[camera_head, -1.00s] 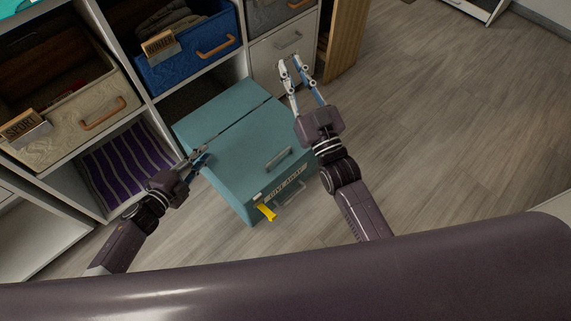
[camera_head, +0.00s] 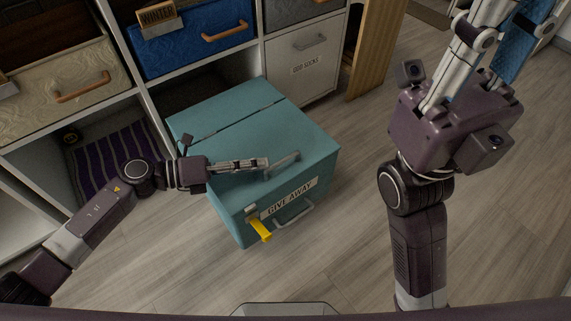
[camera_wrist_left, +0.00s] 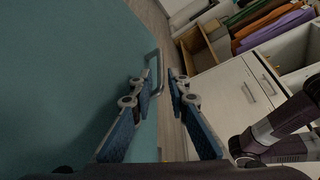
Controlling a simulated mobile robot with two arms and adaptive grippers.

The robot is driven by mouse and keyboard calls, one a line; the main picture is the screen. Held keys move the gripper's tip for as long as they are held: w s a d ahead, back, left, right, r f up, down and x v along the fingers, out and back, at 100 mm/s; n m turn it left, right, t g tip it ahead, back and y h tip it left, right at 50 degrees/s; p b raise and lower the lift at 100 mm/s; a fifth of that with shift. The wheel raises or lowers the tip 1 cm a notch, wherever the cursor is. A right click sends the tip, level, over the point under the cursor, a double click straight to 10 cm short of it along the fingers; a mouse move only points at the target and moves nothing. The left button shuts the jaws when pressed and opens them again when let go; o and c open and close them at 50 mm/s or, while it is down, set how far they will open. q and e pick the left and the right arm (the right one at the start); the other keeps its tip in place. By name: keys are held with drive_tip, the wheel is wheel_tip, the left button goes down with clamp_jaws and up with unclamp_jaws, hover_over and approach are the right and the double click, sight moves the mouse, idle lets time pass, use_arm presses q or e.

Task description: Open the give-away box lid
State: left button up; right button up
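The teal give-away box (camera_head: 240,200) stands on the floor with its lid (camera_head: 250,125) closed flat. My right gripper (camera_head: 500,35) is raised at the upper right, well away from the box, fingers apart and tips cut off by the frame.
Cubby shelving with a blue bin (camera_head: 190,45), a cream bin (camera_head: 60,70) and a white odd-socks drawer (camera_head: 303,68) stands behind. Wooden floor (camera_head: 350,230) is clear to the right of the box.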

sight(283, 160)
use_arm(q)
drive_tip(key=b+x, duration=0.2)
drive_tip(key=x, duration=0.5)
drive_tip(key=shift+d, duration=0.1)
drive_tip(key=shift+c, duration=0.3)
clamp_jaws()
